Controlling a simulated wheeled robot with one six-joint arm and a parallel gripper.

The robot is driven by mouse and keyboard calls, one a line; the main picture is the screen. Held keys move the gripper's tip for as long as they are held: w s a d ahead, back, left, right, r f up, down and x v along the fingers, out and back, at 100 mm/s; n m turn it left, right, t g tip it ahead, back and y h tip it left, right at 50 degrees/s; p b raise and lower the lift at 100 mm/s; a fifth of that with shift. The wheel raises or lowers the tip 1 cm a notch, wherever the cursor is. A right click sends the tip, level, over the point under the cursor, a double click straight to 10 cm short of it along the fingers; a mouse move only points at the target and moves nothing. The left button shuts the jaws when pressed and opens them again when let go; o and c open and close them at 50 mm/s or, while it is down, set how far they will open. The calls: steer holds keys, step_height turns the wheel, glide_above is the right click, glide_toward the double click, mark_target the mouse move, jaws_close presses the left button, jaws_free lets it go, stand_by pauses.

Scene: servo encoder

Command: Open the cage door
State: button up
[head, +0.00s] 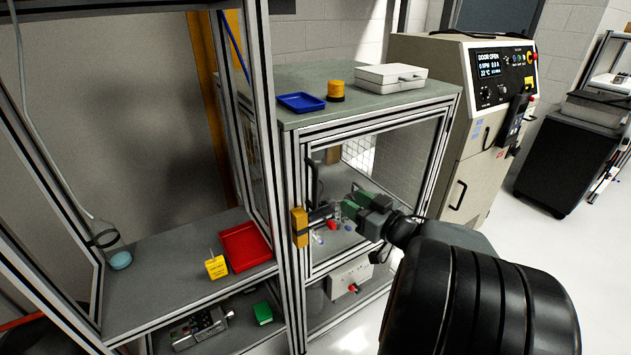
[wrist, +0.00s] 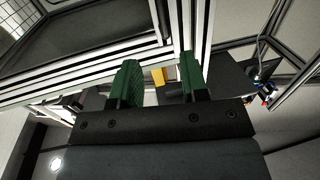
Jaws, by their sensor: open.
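The cage door (head: 378,128) is an aluminium-framed clear panel on the front of the right-hand cage. It looks flush with the frame. A dark upright handle (head: 314,182) is near its left edge. A yellow block (head: 299,227) sits on the left post beside it, and a bit of yellow shows between my fingers in the wrist view (wrist: 159,77). My gripper (head: 335,210) has green fingers and is in front of the door's left side, close to the handle. It also shows in the wrist view (wrist: 158,80), fingers apart. I cannot tell whether the handle lies between them.
A blue tray (head: 301,102), a yellow round item (head: 335,91) and a white case (head: 391,77) stand on the cage top. A red tray (head: 246,246) and a yellow box (head: 216,267) are on the left shelf.

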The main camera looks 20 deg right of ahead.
mark_target(317, 181)
steer(key=x, duration=1.3)
steer(key=shift+w+a+p, duration=0.15)
steer(key=shift+a+p, duration=0.1)
steer(key=shift+p, duration=0.15)
steer(key=shift+c, duration=0.2)
jaws_close()
